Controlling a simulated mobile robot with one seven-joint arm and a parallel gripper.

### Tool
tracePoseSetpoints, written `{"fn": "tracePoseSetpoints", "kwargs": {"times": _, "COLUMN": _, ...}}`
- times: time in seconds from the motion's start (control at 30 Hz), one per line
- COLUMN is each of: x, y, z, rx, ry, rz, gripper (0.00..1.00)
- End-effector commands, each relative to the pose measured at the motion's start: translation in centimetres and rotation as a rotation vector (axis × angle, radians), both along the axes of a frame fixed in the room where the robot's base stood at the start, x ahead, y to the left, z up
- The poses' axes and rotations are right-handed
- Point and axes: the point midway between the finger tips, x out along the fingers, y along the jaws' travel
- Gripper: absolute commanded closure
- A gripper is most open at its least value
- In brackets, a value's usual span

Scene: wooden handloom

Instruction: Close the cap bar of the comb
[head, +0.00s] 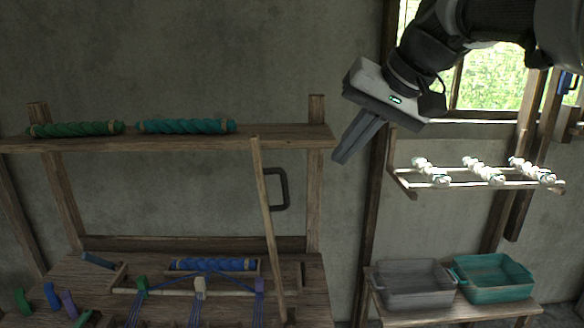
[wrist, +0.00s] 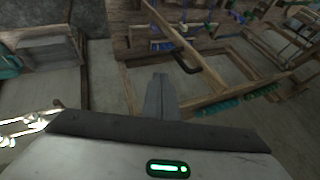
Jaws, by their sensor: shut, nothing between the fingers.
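A long wooden bar (head: 268,225) stands steeply tilted at the front of the loom, with a dark D-shaped handle (head: 284,188) on its right side near the top. It looks like the raised cap bar. The dark handle also shows in the wrist view (wrist: 185,52), beyond my fingers. The comb itself cannot be made out clearly; blue threads run over a low rail (head: 175,292) with coloured blocks. My gripper (head: 340,158) is shut and empty, in the air up and to the right of the handle, apart from it. It also shows in the wrist view (wrist: 160,78).
A shelf (head: 200,138) carries green (head: 76,129) and teal (head: 186,126) yarn rolls; a blue roll (head: 214,265) lies below. To the right are a bobbin rack (head: 475,184), a grey bin (head: 414,285) and a teal bin (head: 493,278). Clear air lies between handle and gripper.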

Motion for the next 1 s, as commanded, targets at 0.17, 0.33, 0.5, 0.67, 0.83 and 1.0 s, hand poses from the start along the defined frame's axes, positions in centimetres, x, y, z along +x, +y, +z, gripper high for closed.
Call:
{"fn": "tracePoseSetpoints", "kwargs": {"times": 0.17, "x": 1.0, "y": 1.0, "z": -2.2, "rx": 0.0, "ry": 0.004, "rz": 0.002, "gripper": 1.0}}
{"fn": "tracePoseSetpoints", "kwargs": {"times": 0.33, "x": 2.7, "y": 2.4, "z": -5.3, "rx": 0.0, "ry": 0.004, "rz": 0.002, "gripper": 1.0}}
{"fn": "tracePoseSetpoints", "kwargs": {"times": 0.5, "x": 4.2, "y": 3.7, "z": -8.1, "rx": -0.001, "ry": 0.004, "rz": 0.001, "gripper": 1.0}}
{"fn": "tracePoseSetpoints", "kwargs": {"times": 0.67, "x": 4.7, "y": 6.2, "z": -7.9, "rx": -0.001, "ry": 0.0, "rz": 0.003, "gripper": 1.0}}
{"fn": "tracePoseSetpoints", "kwargs": {"times": 0.83, "x": 4.9, "y": 7.3, "z": -8.1, "rx": -0.002, "ry": -0.001, "rz": 0.001, "gripper": 1.0}}
{"fn": "tracePoseSetpoints", "kwargs": {"times": 1.0, "x": 5.0, "y": 7.6, "z": -8.1, "rx": -0.001, "ry": -0.001, "rz": -0.001, "gripper": 1.0}}
